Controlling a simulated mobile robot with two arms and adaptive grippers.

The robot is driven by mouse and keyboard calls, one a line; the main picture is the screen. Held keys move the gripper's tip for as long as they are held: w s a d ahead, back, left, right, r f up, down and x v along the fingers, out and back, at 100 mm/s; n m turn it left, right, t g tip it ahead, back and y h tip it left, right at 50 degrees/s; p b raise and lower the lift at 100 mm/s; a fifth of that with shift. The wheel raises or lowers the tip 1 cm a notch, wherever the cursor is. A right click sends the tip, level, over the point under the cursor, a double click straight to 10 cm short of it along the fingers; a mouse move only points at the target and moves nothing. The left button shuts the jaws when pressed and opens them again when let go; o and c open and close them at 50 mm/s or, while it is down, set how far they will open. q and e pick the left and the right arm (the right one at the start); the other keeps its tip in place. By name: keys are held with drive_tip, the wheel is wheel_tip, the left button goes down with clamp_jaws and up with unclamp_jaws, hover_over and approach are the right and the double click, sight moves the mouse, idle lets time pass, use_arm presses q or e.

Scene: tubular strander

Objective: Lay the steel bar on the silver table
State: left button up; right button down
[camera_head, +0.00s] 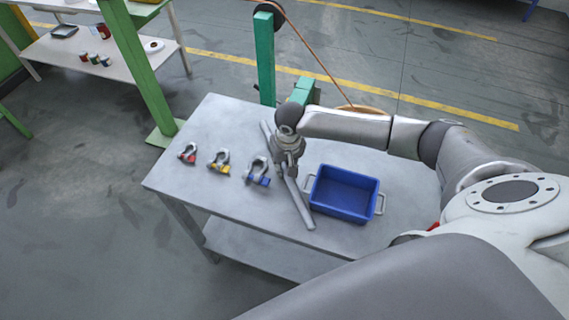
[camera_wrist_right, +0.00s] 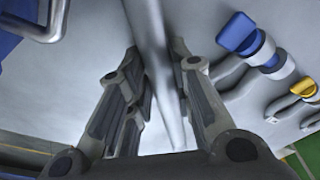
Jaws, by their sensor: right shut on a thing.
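The steel bar (camera_head: 299,205) is a long grey rod at the silver table (camera_head: 225,122), running from the back edge toward the front, between the shackles and the blue bin. My right gripper (camera_head: 289,168) is over the bar's middle and shut on it. In the right wrist view the bar (camera_wrist_right: 150,40) passes between the two fingers of the right gripper (camera_wrist_right: 158,70). The bar lies on or very close to the tabletop; I cannot tell whether it touches. My left gripper is not in view.
A blue bin (camera_head: 345,192) with grey handles stands right of the bar. Left of it are a blue-pin shackle (camera_head: 257,172), a yellow-pin shackle (camera_head: 220,162) and a red-pin shackle (camera_head: 188,154). A green post (camera_head: 140,65) rises behind the table. The table's left front is clear.

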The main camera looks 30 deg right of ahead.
drive_tip(key=shift+a+r, duration=0.1)
drive_tip(key=c, duration=1.6)
unclamp_jaws()
drive_tip(key=shift+f, duration=0.2)
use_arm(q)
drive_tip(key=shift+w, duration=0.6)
use_arm(e)
drive_tip(key=shift+o, duration=0.2)
use_arm(q)
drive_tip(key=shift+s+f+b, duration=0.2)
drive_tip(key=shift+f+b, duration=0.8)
drive_tip(key=shift+b, duration=0.05)
use_arm(e)
wheel_tip(320, 180, up, 12)
drive_tip(key=s, duration=0.1)
drive_tip(key=shift+s+r, duration=0.15)
drive_tip(key=shift+s, duration=0.2)
